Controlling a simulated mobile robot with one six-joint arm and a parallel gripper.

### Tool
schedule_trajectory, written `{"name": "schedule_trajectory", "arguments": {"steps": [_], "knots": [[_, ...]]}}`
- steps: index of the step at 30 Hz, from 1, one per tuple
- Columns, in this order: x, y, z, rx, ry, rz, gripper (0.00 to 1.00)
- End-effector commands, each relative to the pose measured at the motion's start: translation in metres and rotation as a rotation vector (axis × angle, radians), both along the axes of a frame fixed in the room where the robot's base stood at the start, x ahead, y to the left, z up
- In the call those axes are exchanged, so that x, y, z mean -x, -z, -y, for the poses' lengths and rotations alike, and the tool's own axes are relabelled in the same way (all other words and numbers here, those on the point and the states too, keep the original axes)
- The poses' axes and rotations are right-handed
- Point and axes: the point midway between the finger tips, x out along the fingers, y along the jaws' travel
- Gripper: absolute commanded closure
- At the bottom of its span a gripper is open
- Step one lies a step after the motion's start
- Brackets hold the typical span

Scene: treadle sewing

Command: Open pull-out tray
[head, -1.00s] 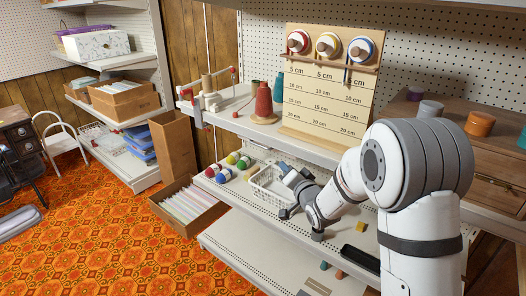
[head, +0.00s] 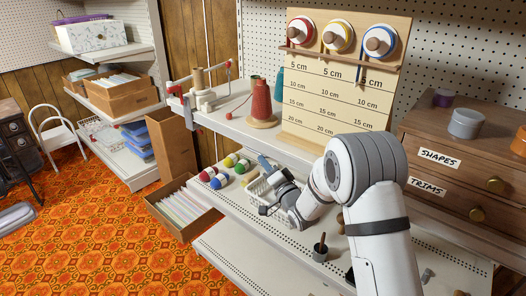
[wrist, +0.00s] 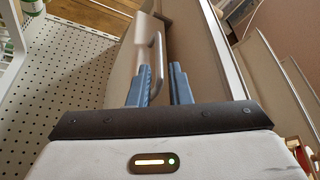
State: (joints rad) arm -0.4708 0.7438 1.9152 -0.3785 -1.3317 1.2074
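My gripper (wrist: 160,88) shows in the wrist view with its two blue fingers apart. A pale bar handle (wrist: 156,60) stands between or just above the fingers, against a beige front panel (wrist: 180,45). I cannot tell whether the fingers touch the handle. My arm hides part of the shelf there, and I cannot make out the pull-out tray itself in the head view.
A wooden drawer chest (head: 450,170) stands at right.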

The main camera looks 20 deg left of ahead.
Motion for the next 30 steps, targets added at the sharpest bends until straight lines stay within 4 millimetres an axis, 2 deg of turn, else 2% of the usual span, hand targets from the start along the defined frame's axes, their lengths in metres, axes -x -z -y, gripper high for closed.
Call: {"name": "schedule_trajectory", "arguments": {"steps": [9,20,27,30], "knots": [[-0.034,-0.010,-0.029,-0.001,0.009,0.000,0.82],[-0.040,-0.011,-0.034,0.000,0.012,-0.001,0.82],[-0.040,-0.011,-0.033,0.000,0.012,-0.001,0.99],[-0.040,-0.011,-0.033,0.000,0.012,-0.001,1.00]]}}
